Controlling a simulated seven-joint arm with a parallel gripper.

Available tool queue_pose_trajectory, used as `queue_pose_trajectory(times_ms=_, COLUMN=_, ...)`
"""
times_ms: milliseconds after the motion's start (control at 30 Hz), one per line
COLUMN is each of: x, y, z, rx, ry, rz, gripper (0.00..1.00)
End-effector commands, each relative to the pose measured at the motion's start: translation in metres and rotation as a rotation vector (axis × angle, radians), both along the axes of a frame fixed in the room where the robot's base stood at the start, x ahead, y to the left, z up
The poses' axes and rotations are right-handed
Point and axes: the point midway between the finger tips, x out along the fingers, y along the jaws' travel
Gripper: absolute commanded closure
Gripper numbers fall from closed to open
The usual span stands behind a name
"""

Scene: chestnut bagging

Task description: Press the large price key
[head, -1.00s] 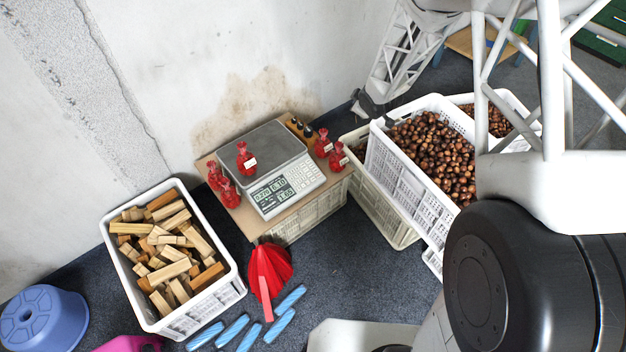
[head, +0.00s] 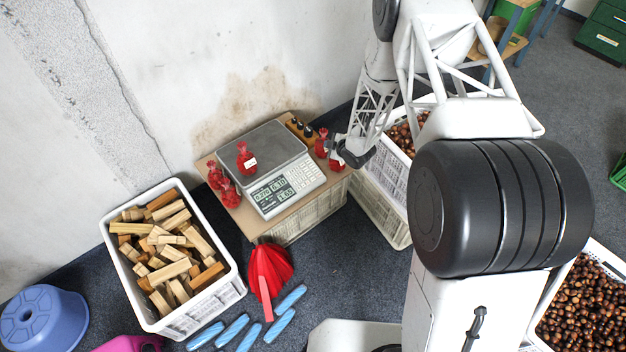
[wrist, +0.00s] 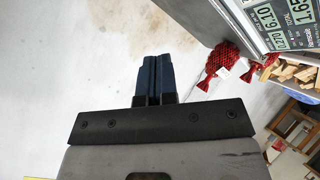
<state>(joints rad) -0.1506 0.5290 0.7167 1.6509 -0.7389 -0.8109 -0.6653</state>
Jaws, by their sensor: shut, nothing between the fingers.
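The scale (head: 270,168) stands on a board on a crate by the wall, with a grey top plate and a lit display (head: 275,193) on its front. Its keypad (head: 305,176) is to the right of the display; I cannot make out single keys. A red net bag (head: 246,157) with a white tag lies on the plate. My gripper (head: 343,152) is just right of the scale, close to the red bags at the board's right edge. In the wrist view my gripper (wrist: 154,80) is shut and empty. The scale's display (wrist: 282,22) shows there at the upper right, sideways.
Red bags (head: 224,183) stand left of the scale, and another red bag (head: 321,143) stands right of it. Small black-topped items (head: 300,127) line the back right of the board. A crate of wood blocks (head: 143,318) is left; chestnut crates (head: 590,300) are right.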

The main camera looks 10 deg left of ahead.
Motion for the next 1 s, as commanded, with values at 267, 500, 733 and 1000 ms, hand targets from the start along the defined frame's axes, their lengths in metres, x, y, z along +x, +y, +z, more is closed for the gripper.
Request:
queue_pose_trajectory(times_ms=267, x=-0.021, y=0.022, z=-0.063, rx=0.047, ry=-0.039, rz=0.105, gripper=1.00)
queue_pose_trajectory(times_ms=500, x=-0.036, y=0.032, z=-0.095, rx=0.079, ry=-0.063, rz=0.161, gripper=1.00)
queue_pose_trajectory(times_ms=733, x=-0.039, y=0.035, z=-0.103, rx=0.090, ry=-0.073, rz=0.176, gripper=1.00)
queue_pose_trajectory(times_ms=1000, x=-0.040, y=0.035, z=-0.103, rx=0.090, ry=-0.073, rz=0.176, gripper=1.00)
